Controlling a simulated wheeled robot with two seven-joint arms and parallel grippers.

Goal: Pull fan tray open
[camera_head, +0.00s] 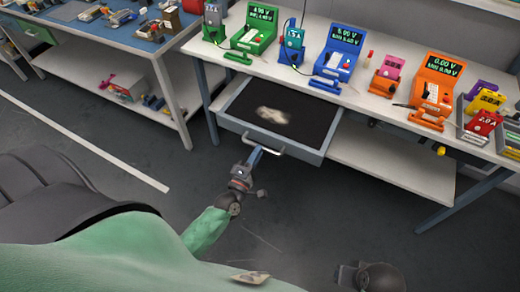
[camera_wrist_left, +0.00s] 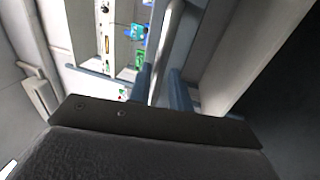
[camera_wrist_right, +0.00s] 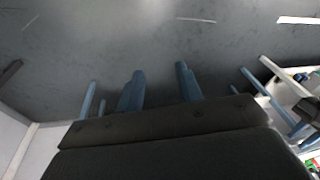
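The fan tray (camera_head: 232,124) is a grey drawer with a dark floor, pulled well out from under the workbench in the head view. A pale, blurred patch (camera_head: 272,115) shows on its floor. Its handle (camera_head: 280,153) is a light bar on the front face. My left gripper (camera_head: 256,156) is at the left part of this handle. In the left wrist view the handle bar (camera_wrist_left: 168,40) runs between the blue fingers of my left gripper (camera_wrist_left: 160,88), which are close around it. My right gripper (camera_wrist_right: 158,82) is open and empty over the floor in the right wrist view.
The workbench (camera_head: 385,105) above the tray carries a green (camera_head: 255,28), a blue (camera_head: 338,55) and an orange power unit (camera_head: 436,88), among smaller devices. A lower shelf (camera_head: 390,160) lies right of the tray. Another bench (camera_head: 120,42) stands at left. The floor before the tray is clear.

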